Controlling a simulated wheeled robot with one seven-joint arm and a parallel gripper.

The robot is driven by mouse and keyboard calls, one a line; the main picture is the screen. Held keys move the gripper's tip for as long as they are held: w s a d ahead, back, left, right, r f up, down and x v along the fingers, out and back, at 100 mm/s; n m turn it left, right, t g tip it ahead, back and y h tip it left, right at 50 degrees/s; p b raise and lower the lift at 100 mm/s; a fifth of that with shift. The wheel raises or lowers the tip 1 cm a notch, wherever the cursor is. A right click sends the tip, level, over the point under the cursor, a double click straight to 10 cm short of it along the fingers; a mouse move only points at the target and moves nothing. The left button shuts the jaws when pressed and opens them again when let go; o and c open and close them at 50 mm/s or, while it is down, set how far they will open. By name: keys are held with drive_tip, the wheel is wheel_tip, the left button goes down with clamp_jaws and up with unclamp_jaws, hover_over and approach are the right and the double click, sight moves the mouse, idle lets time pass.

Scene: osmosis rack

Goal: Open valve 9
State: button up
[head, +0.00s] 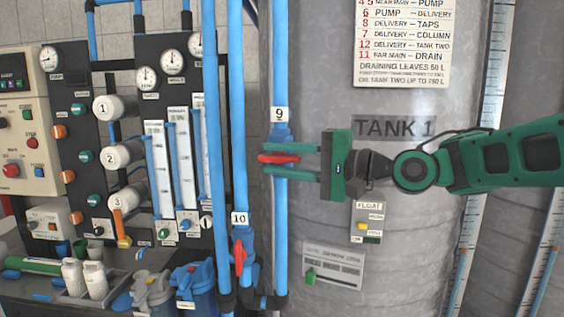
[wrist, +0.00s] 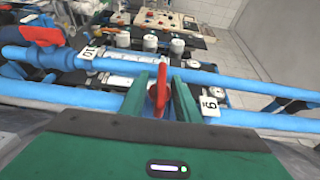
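Valve 9 is on a vertical blue pipe in front of the grey tank, below a white label "9" (head: 280,114). Its red handle (head: 283,159) lies about horizontal, across the pipe. My gripper (head: 268,159) reaches in from the right, with one green finger above the handle and one below. In the wrist view the red handle (wrist: 161,88) stands between the two green fingers (wrist: 160,96), with a gap visible on each side. The gripper is open around the handle. The valve body is partly hidden by the fingers.
Valve 10's red handle (head: 240,256) is upright on the neighbouring blue pipe, lower left. A dark gauge panel (head: 83,140) stands further left. A float box (head: 367,222) and a small plate (head: 333,267) are on the tank (head: 420,250) below my gripper.

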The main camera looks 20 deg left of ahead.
drive_tip(key=shift+c, duration=0.2)
clamp_jaws()
